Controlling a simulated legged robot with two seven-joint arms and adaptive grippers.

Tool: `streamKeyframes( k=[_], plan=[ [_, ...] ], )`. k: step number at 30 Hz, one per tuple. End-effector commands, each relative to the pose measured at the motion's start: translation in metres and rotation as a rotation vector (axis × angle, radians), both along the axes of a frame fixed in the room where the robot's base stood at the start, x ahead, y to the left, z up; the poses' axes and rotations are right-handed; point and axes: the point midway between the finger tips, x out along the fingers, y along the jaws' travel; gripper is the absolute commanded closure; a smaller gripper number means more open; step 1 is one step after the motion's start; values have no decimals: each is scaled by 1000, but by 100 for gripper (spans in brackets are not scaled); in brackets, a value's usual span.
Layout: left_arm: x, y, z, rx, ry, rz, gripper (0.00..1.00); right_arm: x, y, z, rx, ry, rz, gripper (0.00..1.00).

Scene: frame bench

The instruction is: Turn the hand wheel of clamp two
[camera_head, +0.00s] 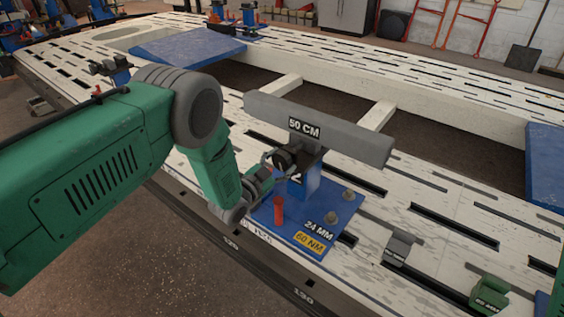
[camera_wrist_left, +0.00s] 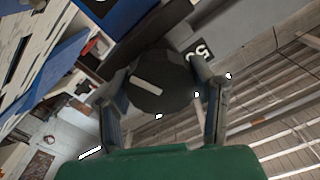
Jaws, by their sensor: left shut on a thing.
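The hand wheel (camera_head: 284,160) is a dark round knob on the near side of a clamp with a blue post (camera_head: 304,188) and a blue base plate (camera_head: 285,235). In the left wrist view the hand wheel (camera_wrist_left: 160,97) is a dark disc with a pale stripe. My left gripper (camera_head: 272,160) reaches it from the left, and its two fingers (camera_wrist_left: 160,82) stand on either side of the disc, shut on it. I cannot read a clamp number. My right gripper is not in view.
A grey bar (camera_head: 345,138) marked "50 CM" lies across the top of the clamp. A red peg (camera_head: 278,212) stands on the plate near my gripper. A grey block (camera_head: 399,248) and a green block (camera_head: 489,294) sit on the slotted white bench at right.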

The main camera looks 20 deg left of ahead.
Motion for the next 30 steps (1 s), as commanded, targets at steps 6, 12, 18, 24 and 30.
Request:
streamKeyframes(
  k=[6,12,18,24,30],
  plan=[
    [-4,0,-6,51,-5,-3,79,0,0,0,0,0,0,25],
    [-4,-1,-6,63,-9,-3,79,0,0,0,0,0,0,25],
    [-4,-1,-6,62,-8,-3,79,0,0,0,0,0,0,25],
    [-3,-1,-5,61,-11,-3,28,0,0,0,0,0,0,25],
    [-1,-1,-2,59,-15,-3,28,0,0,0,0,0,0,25]
  ],
)
